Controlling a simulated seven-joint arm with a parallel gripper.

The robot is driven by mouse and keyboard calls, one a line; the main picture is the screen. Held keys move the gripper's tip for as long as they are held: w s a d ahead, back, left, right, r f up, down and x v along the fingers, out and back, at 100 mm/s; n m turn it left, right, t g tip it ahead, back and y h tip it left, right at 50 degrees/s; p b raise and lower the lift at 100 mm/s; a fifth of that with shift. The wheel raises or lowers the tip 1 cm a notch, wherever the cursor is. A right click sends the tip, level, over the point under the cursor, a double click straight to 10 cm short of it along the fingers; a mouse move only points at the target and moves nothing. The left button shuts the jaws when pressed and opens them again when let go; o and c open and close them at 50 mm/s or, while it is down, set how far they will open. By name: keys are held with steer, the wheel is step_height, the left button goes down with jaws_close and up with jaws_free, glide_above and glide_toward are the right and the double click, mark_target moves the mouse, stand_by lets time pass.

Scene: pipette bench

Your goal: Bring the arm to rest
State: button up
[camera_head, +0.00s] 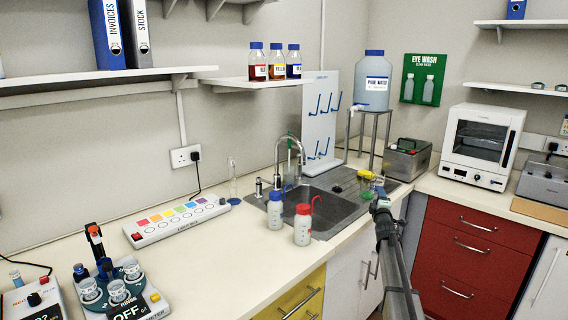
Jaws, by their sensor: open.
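My arm reaches up from the lower right of the head view, in front of the white cupboard and over the counter's front edge. My gripper (379,192) is at its far end, near the right side of the sink (335,212). It looks small and dark here, and its jaws are open. I see nothing held in it. Small yellow and green items (366,177) show just behind and left of it; I cannot tell whether they touch it.
A red-capped wash bottle (302,226) and a blue-capped bottle (275,212) stand by the sink's front. A mixer with cups (118,290) and a color-patch light box (178,221) are at left. The middle counter (215,265) is clear. Red drawers (465,255) are at right.

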steer(key=s+f+m+g, duration=0.25)
steer(key=s+f, duration=0.35)
steer(key=f, duration=0.6)
steer(key=s+f+m+g, duration=0.1)
steer(key=s+f+g, duration=0.4)
steer(key=f, duration=0.8)
steer(key=s+a+f+m+g+y, duration=0.1)
steer(key=s+a+f+m+g, duration=0.3)
steer(key=s+f, duration=0.6)
steer(key=s+a+f+g, duration=0.2)
steer(key=s+a+f, duration=0.4)
steer(key=s+f, duration=0.5)
steer(key=s+a+f+m+g+y, duration=0.1)
steer(key=s+a+f+m+g, duration=0.3)
steer(key=s, duration=0.7)
steer(key=s+a+f+n+g, duration=0.1)
steer(key=s+a+f, duration=0.2)
steer(key=s+f, duration=0.55)
steer(key=s+a+r+m+g, duration=0.1)
steer(key=s+g, duration=0.1)
steer(key=s, duration=0.7)
steer(key=s+a+r+m+g+y, duration=0.1)
steer(key=s+a+g, duration=0.1)
steer(key=s, duration=0.8)
steer(key=s+a+r+m+g, duration=0.1)
steer(key=s+a+m+g, duration=0.1)
steer(key=s, duration=0.8)
steer(key=shift+s+g, duration=0.2)
steer(key=shift+g, duration=0.65)
